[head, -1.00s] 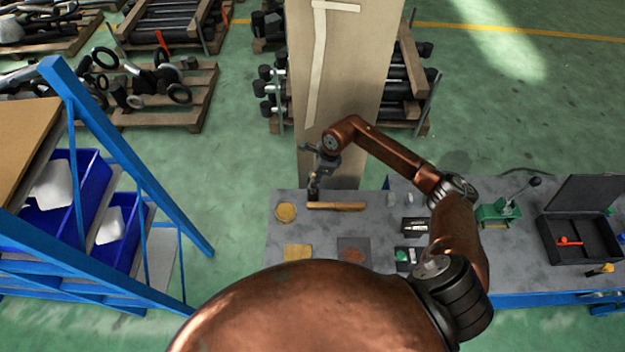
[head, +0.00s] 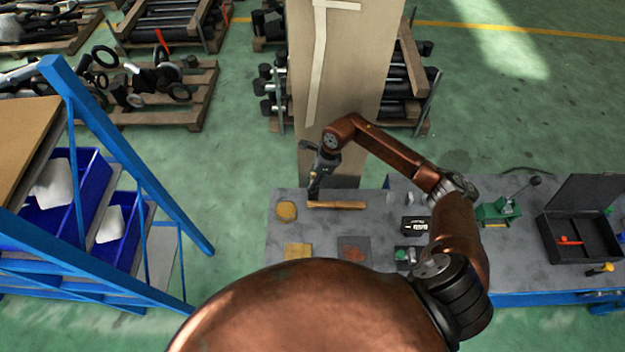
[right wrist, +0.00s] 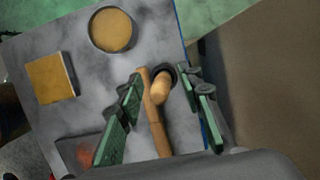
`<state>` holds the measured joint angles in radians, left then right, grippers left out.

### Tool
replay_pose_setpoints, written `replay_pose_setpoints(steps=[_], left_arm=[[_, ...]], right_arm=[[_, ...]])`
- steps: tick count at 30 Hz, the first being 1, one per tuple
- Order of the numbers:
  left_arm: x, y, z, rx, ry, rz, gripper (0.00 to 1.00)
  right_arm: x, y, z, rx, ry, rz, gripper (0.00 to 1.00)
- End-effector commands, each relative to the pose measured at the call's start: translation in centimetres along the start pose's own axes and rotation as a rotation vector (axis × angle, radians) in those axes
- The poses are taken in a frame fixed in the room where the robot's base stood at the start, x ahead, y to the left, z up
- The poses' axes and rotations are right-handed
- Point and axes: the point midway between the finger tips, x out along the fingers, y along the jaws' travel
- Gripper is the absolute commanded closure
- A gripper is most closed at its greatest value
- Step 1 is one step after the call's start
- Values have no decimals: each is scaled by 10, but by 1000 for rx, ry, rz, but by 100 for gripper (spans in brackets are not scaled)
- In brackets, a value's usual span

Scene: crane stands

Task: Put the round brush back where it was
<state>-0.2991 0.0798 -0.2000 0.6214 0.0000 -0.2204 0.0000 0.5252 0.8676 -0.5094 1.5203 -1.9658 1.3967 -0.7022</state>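The round brush (right wrist: 160,88), with a wooden handle and what looks like a dark round end, shows between my right fingers in the right wrist view. It appears to stand on the grey table, handle towards the camera. My right gripper (right wrist: 168,112) is open, with a green-padded finger on each side of the handle and visible gaps. In the head view my right gripper (head: 314,188) points down at the table's back left, by the left end of a wooden bar (head: 340,205); the brush is hard to make out there. My left gripper is out of view.
A round yellow disc (head: 286,211), a yellow square (head: 298,253) and a dark reddish plate (head: 354,250) lie nearby on the grey table (head: 325,232). A cardboard-coloured pillar (head: 340,90) rises just behind. Small black boxes (head: 416,225) are to the right.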

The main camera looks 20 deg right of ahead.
Motion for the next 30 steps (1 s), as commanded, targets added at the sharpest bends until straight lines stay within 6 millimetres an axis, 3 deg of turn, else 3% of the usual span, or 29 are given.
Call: replay_pose_setpoints(steps=[16,22,30], left_arm=[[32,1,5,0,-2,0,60],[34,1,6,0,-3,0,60],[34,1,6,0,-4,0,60]], right_arm=[[-103,-2,-1,-1,1,-5,66],[-118,-1,0,0,0,-3,66],[-119,0,0,0,0,-2,66]])
